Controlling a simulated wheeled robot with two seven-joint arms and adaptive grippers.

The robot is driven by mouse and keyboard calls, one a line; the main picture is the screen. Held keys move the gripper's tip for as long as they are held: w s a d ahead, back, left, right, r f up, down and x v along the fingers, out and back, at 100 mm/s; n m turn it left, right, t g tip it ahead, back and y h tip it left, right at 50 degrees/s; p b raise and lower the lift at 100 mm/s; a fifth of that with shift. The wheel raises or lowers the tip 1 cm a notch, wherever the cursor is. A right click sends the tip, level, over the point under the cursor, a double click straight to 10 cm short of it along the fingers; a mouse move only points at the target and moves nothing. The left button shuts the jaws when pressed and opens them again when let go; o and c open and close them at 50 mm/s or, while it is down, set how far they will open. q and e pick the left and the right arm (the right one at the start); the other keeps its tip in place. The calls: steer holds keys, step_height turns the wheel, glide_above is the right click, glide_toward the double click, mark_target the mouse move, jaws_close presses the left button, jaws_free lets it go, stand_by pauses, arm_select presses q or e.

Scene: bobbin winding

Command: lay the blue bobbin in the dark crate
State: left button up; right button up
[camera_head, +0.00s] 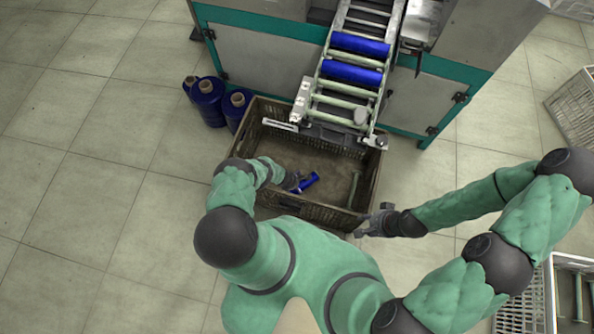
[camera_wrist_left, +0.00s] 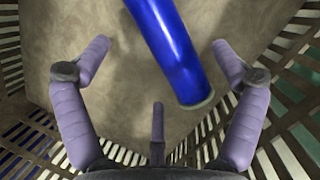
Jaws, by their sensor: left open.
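The dark crate (camera_head: 308,212) stands on the floor below the chute's lower end. A blue bobbin (camera_head: 310,182) is inside the crate's outline, tilted, beside my left gripper (camera_head: 295,184). In the left wrist view the bobbin (camera_wrist_left: 172,45) slants between the spread fingers of my left gripper (camera_wrist_left: 162,55), above the crate's bottom. The gripper is open and does not clasp it. I cannot tell whether the bobbin rests fully on the crate bottom. My right gripper (camera_head: 372,219) is outside the crate near its front right corner, with its fingers apart and empty.
Two blue bobbins (camera_head: 352,73) lie on the chute (camera_head: 344,103) over the crate's back edge. A green bobbin (camera_head: 353,188) is at the crate's right side. Large blue spools (camera_head: 208,103) stand at its back left. Pale crates (camera_head: 549,294) stand at right. Left floor is clear.

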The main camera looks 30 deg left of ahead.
arm_select(q)
steer(key=shift+p+v, duration=2.2)
steer(key=shift+v, duration=0.7)
steer(key=d+r+m+g, duration=0.1)
steer(key=d+r+m, duration=0.3)
steer(key=r+m, duration=0.5)
steer(key=d+r+m+g, duration=0.1)
steer(key=d+r+m, duration=0.4)
steer(key=r, duration=0.6)
steer(key=s+d+r+m, duration=0.2)
steer(key=s+r+m, duration=0.2)
steer(key=r, duration=0.3)
steer(key=s+d+r+m+h, duration=0.1)
steer(key=s+d+r+m, duration=0.1)
steer(key=s+r+m, duration=0.3)
steer(key=s+d+r+m+g+h, duration=0.1)
steer(key=s+d+r+m, duration=0.2)
steer(key=r, duration=0.8)
steer(key=shift+s+m, duration=0.65)
steer(key=shift+m, duration=0.35)
